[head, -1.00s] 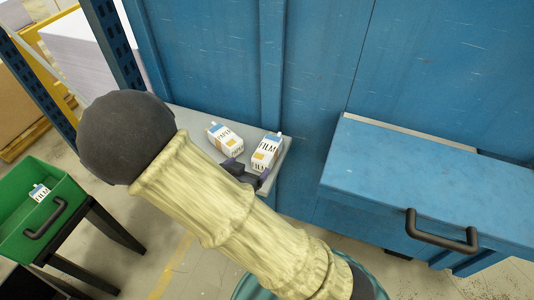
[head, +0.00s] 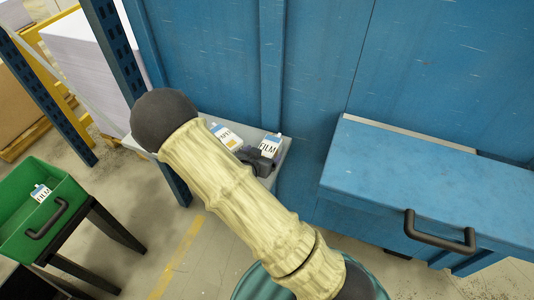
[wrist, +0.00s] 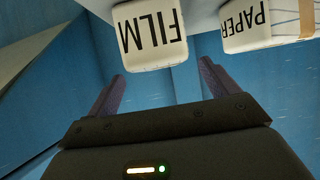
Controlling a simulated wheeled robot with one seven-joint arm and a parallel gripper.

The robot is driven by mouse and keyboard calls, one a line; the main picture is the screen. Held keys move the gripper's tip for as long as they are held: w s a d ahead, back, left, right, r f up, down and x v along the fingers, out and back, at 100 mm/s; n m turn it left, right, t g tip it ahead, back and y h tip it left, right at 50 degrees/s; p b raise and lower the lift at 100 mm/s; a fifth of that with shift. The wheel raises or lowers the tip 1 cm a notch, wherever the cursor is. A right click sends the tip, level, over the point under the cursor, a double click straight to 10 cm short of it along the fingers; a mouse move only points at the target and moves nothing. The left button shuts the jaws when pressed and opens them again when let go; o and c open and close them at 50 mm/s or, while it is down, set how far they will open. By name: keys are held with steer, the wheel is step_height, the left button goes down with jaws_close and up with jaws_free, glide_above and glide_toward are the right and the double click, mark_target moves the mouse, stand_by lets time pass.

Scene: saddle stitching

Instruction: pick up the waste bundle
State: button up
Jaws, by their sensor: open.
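Two white bundles sit on a grey shelf (head: 285,152) against the blue wall. One is labelled PAPER (head: 226,136), on the left in the head view; the other is labelled FILM (head: 271,144), on the right. In the wrist view the FILM bundle (wrist: 150,42) is at the top, roughly in line with the gap between my fingers, and the PAPER bundle (wrist: 262,26) is at the top right. My gripper (wrist: 160,80) is open and empty, with its fingertips just short of the FILM bundle. My arm and gripper hide part of both bundles in the head view.
A green bin (head: 62,215) on a dark stand at the left holds another FILM bundle (head: 41,192). A blue cabinet (head: 430,185) with a dark handle juts out at the right. A blue rack post (head: 112,40) stands left of the shelf.

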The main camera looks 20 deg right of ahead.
mark_target(267, 149)
steer(key=x, duration=0.1)
steer(key=p+x, duration=0.1)
steer(key=x, duration=0.1)
steer(key=p+x, duration=0.1)
steer(key=x, duration=0.1)
steer(key=shift+w+d+r, duration=0.15)
steer(key=shift+w+r, duration=0.05)
stand_by(0.5)
steer(key=c, duration=1.2)
step_height(267, 149, up, 10)
steer(key=shift+r+b, duration=0.1)
steer(key=shift+b, duration=0.5)
